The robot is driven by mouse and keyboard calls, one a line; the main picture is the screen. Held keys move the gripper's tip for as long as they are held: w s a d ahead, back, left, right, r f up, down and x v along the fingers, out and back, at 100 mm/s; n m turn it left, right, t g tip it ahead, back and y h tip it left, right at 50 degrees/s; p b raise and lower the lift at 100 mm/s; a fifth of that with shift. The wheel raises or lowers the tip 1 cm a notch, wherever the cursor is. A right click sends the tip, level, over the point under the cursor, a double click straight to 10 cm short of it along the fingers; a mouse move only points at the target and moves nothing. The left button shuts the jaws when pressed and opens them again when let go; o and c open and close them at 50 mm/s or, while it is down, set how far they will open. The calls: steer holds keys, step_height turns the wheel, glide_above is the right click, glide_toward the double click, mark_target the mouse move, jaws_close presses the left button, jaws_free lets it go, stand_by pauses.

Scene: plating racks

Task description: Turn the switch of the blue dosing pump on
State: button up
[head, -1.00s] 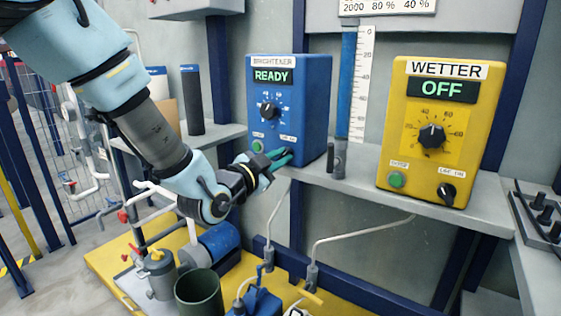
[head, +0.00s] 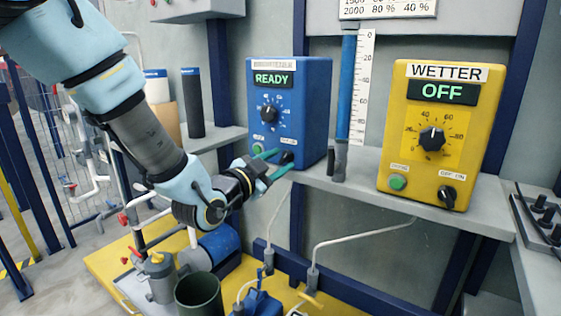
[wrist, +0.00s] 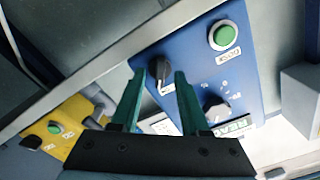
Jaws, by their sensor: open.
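The blue dosing pump (head: 312,105) stands on the shelf, labelled BRIGHTENER, and its display (head: 273,79) reads READY. Its black switch (head: 287,158) sits at the lower right of its front, beside a green button (head: 258,149). My gripper (head: 273,162) is open, its green fingers apart just in front of the switch. In the wrist view the switch (wrist: 158,72) shows near the fingertips, by the left finger, with the open fingers (wrist: 155,85) pointing at the pump face. I cannot tell whether a finger touches the switch.
A yellow pump (head: 440,120) labelled WETTER, reading OFF, stands to the right on the same grey shelf (head: 365,195). A blue tube with a scale (head: 365,90) stands between the pumps. A dark green bucket (head: 198,298) and pipes are below.

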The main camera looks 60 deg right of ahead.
steer(key=a, duration=0.9)
steer(key=shift+w+a+b, duration=0.3)
steer(key=shift+a+b, duration=0.05)
steer(key=shift+a, duration=0.05)
